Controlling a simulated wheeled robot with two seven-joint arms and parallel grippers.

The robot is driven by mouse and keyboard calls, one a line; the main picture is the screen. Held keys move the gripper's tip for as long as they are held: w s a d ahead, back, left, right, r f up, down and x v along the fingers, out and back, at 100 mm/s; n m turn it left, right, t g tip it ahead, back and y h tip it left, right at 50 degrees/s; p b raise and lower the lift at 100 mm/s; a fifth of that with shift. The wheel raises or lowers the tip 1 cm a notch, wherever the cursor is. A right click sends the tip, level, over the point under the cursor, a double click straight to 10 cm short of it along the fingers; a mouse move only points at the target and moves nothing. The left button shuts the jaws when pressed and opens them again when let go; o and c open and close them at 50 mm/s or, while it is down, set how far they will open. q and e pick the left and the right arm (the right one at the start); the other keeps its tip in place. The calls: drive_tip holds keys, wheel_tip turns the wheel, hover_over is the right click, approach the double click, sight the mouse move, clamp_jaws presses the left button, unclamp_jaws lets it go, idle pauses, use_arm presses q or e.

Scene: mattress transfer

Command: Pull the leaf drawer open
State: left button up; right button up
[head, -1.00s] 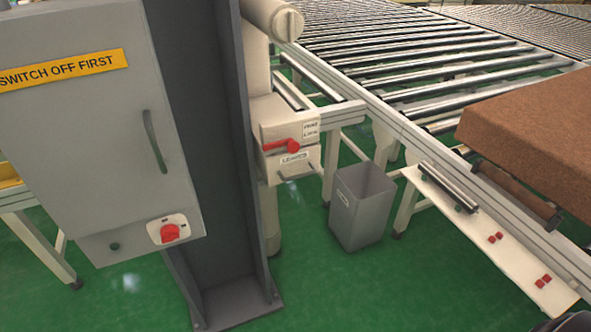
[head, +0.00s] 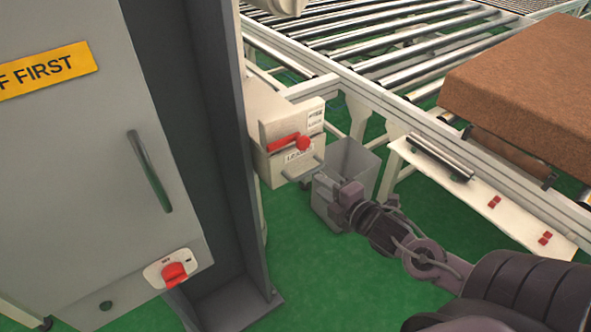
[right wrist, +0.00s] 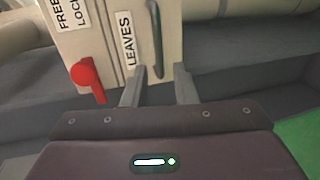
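The leaf drawer (head: 290,165), a cream front labelled LEAVES, is in a small cream box beside the grey column in the head view. It looks shut. In the right wrist view the drawer front (right wrist: 128,65) carries a grey bar handle (right wrist: 155,38). My right gripper (head: 322,184) is just in front of the drawer, at the handle's height or slightly lower. In the right wrist view its two fingers (right wrist: 159,75) are apart with nothing between them, and the handle lies just beyond the tips. My left gripper is not in view.
A red lever (head: 290,142) is on the box above the drawer, close to the fingers in the right wrist view. A grey bin (head: 353,160) stands behind my right gripper. A grey cabinet (head: 80,170) and column (head: 195,120) block the left. A roller conveyor (head: 400,60) runs behind.

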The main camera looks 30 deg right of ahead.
sight(306, 173)
drive_tip(key=shift+p+x, duration=0.45)
drive_tip(key=shift+x, duration=3.2)
clamp_jaws()
